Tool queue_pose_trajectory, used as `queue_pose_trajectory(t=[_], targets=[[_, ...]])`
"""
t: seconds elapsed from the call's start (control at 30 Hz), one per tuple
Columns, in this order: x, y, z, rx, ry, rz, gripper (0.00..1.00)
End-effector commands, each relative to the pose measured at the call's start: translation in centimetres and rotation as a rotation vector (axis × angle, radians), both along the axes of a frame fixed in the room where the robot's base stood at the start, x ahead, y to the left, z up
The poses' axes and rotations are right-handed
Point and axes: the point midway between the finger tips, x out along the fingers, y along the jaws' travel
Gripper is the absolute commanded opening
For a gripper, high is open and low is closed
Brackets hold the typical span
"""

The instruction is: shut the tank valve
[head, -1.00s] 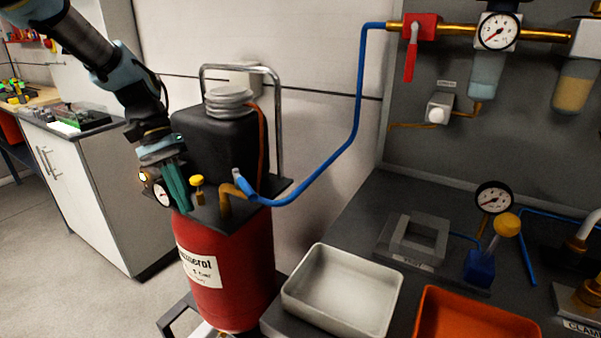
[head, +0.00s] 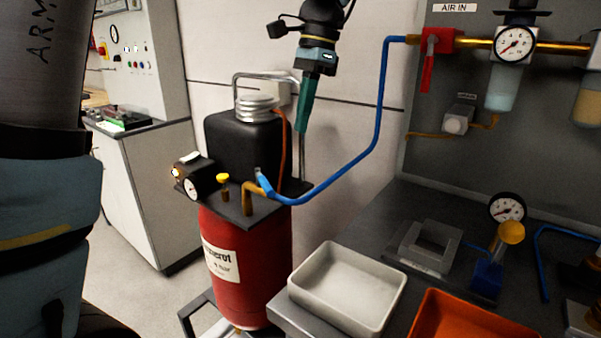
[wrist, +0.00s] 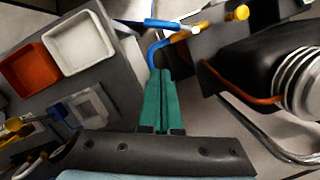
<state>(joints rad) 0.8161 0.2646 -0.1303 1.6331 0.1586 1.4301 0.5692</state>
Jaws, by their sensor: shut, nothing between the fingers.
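The red tank (head: 240,270) stands left of the bench with a black plate on top. A small yellow-topped brass valve (head: 223,186) sits on that plate, beside a brass elbow (head: 250,197) with a blue hose (head: 320,190) on it. Yellow-topped fittings (wrist: 241,12) and the brass elbow (wrist: 158,50) show in the wrist view. I cannot tell whether the valve is open or shut. My gripper (head: 301,130) points down with green fingers shut and empty, above and right of the valve, apart from it. It also shows in the wrist view (wrist: 159,72).
A black motor housing (head: 225,140) with a metal handle stands on the tank plate, with a gauge (head: 191,188) at left. A white tray (head: 345,285) and an orange tray (head: 470,320) lie on the bench. A red-handled valve (head: 428,60) is on the wall panel.

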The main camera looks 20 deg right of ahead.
Motion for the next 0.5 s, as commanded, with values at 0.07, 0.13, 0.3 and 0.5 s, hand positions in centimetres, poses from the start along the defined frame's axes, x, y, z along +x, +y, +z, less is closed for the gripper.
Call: queue_pose_trajectory(t=[0.07,0.13,0.3,0.5], targets=[[-0.4,-0.5,0.6,0.008,-0.002,-0.035,0.00],[-0.5,-0.5,0.6,0.013,-0.002,-0.046,0.00],[-0.5,0.0,-1.5,0.015,0.000,-0.045,0.00],[-0.5,0.9,-5.4,0.015,0.002,-0.045,0.00]])
